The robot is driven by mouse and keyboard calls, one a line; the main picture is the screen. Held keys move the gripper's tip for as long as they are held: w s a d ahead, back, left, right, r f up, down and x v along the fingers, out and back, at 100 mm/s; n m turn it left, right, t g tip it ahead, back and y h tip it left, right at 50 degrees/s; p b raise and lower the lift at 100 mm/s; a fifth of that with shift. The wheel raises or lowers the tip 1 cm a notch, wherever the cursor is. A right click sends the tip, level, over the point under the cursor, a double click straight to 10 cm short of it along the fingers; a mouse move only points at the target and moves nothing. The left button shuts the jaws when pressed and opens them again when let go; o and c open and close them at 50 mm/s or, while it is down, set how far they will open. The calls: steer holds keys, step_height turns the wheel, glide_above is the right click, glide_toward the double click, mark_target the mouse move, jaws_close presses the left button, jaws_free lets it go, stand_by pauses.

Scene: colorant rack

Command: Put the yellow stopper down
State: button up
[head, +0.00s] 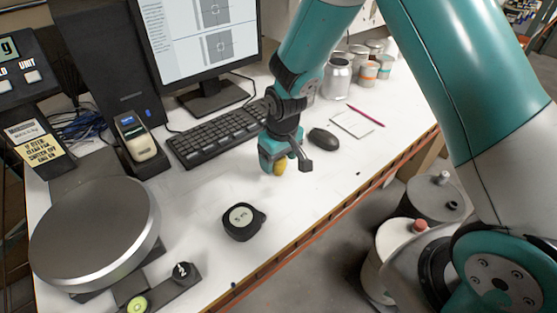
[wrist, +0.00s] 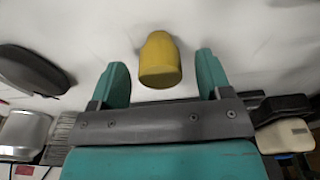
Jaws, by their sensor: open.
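The yellow stopper (head: 280,169) is at the white bench top, in front of the keyboard's right end, partly hidden by my gripper in the head view. In the wrist view the stopper (wrist: 160,62) shows whole, between the two teal fingers. My gripper (head: 286,163) points down over it and is open. A gap shows on each side between the stopper and the fingers, so neither finger seems to touch it. Whether its base rests fully on the bench is hard to tell.
A black keyboard (head: 220,135) lies behind the gripper, a mouse (head: 323,138) to its right. A scale with a round metal pan (head: 95,230) fills the left. The bench is clear around the stopper.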

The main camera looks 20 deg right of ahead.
steer(key=shift+f, duration=0.45)
steer(key=shift+c, duration=0.2)
steer(key=c, duration=1)
steer(key=shift+r, duration=0.15)
